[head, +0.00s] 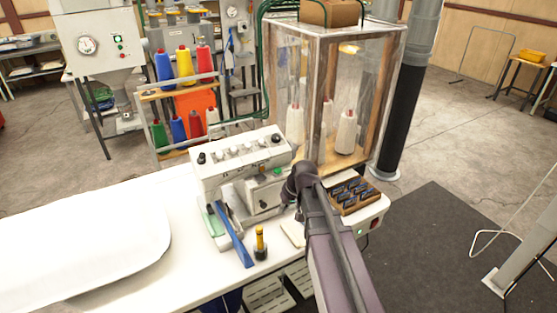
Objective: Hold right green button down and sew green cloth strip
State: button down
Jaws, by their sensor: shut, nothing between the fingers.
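A white sewing machine (238,160) with dials on top stands on the white table. A small green button (278,171) shows on the right part of its front. A pale green cloth strip (213,224) lies at the machine's left base, beside a blue strip (232,238) that slants toward the table's front edge. My gripper (284,205) is shut and empty, at the right end of the machine, just below and right of the green button. My dark arm hides part of the machine's right side. I cannot tell whether the fingertips touch anything.
A clear cabinet (325,70) with white thread cones stands behind. A tray of dark bobbins (352,195) lies right of my arm. A small yellow-topped bottle (260,243) stands at the front.

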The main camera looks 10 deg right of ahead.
aim_at(278, 171)
jog(key=w+d+r+t+y+p, duration=0.2)
jog(key=w+r+p, duration=0.8)
jog(key=w+r, duration=0.6)
jog(key=shift+n+t+y, duration=0.3)
jog(key=shift+t+y, duration=0.4)
jog(key=shift+y, duration=0.3)
jog(key=shift+f, duration=0.2)
notch_tip(278, 171, down, 8)
jog(key=b, duration=0.8)
jog(key=shift+a+f+b, duration=0.1)
jog(key=shift+f+b, duration=0.15)
jog(key=shift+b, duration=0.15)
